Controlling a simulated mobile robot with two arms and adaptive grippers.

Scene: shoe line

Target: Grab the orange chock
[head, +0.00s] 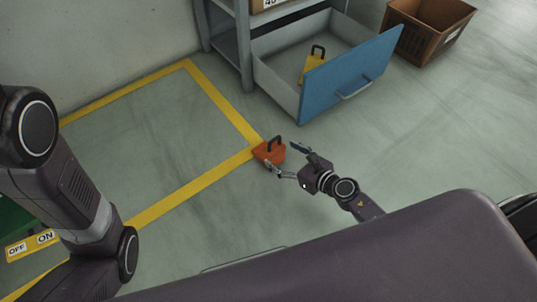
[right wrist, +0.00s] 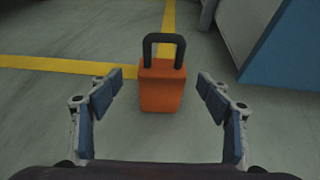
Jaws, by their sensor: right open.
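The orange chock (head: 268,152) sits on the floor at the corner of the yellow floor marking in the head view. It has a black loop handle on top. My right gripper (head: 284,160) is open just to the right of the chock. In the right wrist view the chock (right wrist: 161,88) stands upright ahead, centred between the two spread blue-padded fingers (right wrist: 160,97). A gap shows on each side, and nothing is held. My left gripper is out of view; only part of my left arm shows at the left.
A blue-fronted drawer (head: 350,75) stands open with a yellow chock (head: 313,64) inside. A brown crate (head: 425,35) is at the upper right. Yellow tape (head: 190,190) marks the floor. The floor around the chock is clear.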

